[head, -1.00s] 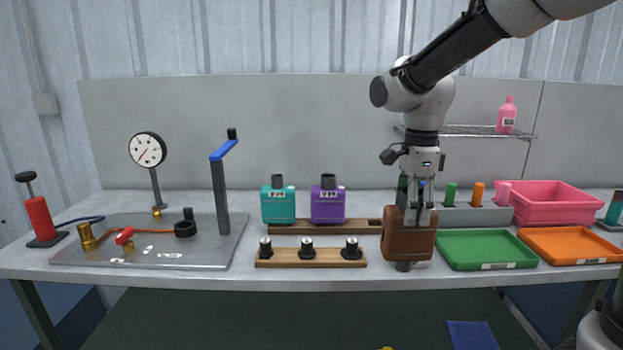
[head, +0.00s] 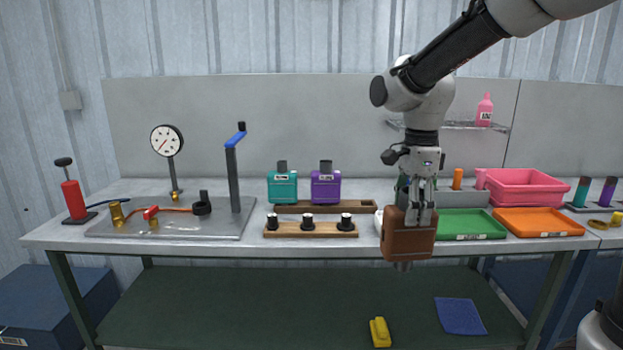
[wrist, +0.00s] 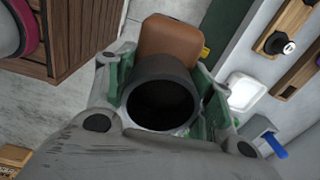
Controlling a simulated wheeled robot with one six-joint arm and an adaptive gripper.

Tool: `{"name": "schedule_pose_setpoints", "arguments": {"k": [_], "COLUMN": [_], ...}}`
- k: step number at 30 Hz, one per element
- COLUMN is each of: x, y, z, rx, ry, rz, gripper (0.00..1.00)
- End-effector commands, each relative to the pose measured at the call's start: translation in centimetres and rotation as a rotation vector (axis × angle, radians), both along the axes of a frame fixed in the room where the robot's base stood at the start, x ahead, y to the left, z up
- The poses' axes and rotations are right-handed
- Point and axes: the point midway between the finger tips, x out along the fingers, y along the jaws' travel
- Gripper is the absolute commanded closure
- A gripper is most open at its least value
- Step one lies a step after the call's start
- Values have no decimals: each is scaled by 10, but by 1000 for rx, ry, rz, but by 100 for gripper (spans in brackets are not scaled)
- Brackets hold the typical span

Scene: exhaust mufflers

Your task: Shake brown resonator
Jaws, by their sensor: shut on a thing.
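The brown resonator (head: 408,245) hangs in my gripper (head: 417,212) in the head view, in front of the bench's front edge. Its neck points down below the body. In the wrist view its brown body (wrist: 170,42) shows beyond a dark round pipe opening (wrist: 161,103). My gripper (wrist: 160,95) has its green-padded fingers on both sides of this dark pipe and is shut on the resonator. A teal resonator (head: 282,187) and a purple resonator (head: 326,186) stand upright in a wooden rack (head: 368,207) to the left.
A wooden strip with several black plugs (head: 311,228) lies in front of the rack. Green (head: 470,225) and orange (head: 538,223) trays and a pink bin (head: 527,186) stand on the right. A metal plate (head: 222,228) with gauge and lever is on the left. The floor before the bench looks clear.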

Motion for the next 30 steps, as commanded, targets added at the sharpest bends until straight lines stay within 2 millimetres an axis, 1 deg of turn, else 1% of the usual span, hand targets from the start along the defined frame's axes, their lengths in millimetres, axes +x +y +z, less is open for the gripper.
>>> {"name": "schedule_pose_setpoints", "arguments": {"k": [5,11,17,19,23,26,29,30], "x": [5,15,31,40,62,80,95,100], "y": [2,6,12,15,16,11,1,-5], "z": [0,0,-1,-6,-28,-54,-89,-105], "rx": [0,0,-1,-1,-2,0,0,1], "ry": [0,-1,0,1,4,5,7,7], "rz": [111,294,561,692,985,1200,1397,1463], "gripper": [100,100,100,100,100,100,100,100]}}
